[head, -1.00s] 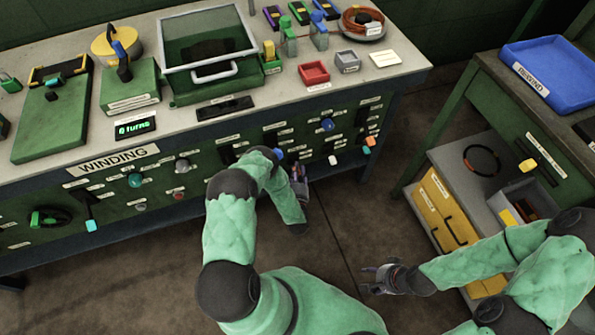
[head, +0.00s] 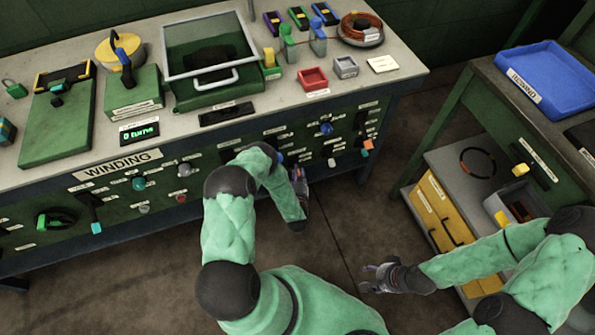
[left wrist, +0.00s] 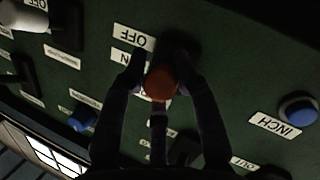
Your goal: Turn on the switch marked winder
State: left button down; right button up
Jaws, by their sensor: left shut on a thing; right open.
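The green panel (head: 155,185) marked WINDING fills the front of the bench in the head view, with several small knobs, levers and labels. My left gripper (head: 299,180) is at the panel's lower middle. In the left wrist view my left gripper (left wrist: 160,75) is closed around an orange-red tipped switch handle (left wrist: 160,84). An OFF label (left wrist: 136,37) and a partly covered label ending in N lie beside it, upside down. The fingers hide the handle's base and other lettering; I cannot read a winder label. My right gripper (head: 377,279) is open and empty over the floor.
A blue push button (left wrist: 298,109) with an INCH label (left wrist: 275,125) is right of the fingers in the wrist view; a blue knob (left wrist: 82,119) is left. A side table with a blue tray (head: 550,75) stands at right. Floor between is clear.

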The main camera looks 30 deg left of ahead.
pick_arm(q)
jog(key=g+p, duration=0.1)
jog(key=p, duration=0.1)
jog(key=r+g+h+p, duration=0.1)
jog(key=p, duration=0.1)
jog(key=shift+s+d+r+n+h, duration=0.1)
jog(key=shift+s+r+n+h, duration=0.1)
jog(key=shift+s+n+h, duration=0.15)
jog(key=shift+r+n+g+h+p, duration=0.25)
jog(key=shift+g+h+p, duration=0.3)
jog(key=shift+g+p, duration=0.35)
jog(key=shift+g+h+p, duration=0.4)
jog(key=c, duration=1)
grip_release()
jog(key=shift+c, duration=0.2)
jog(key=shift+w+r, duration=0.1)
jog(key=shift+r, duration=0.1)
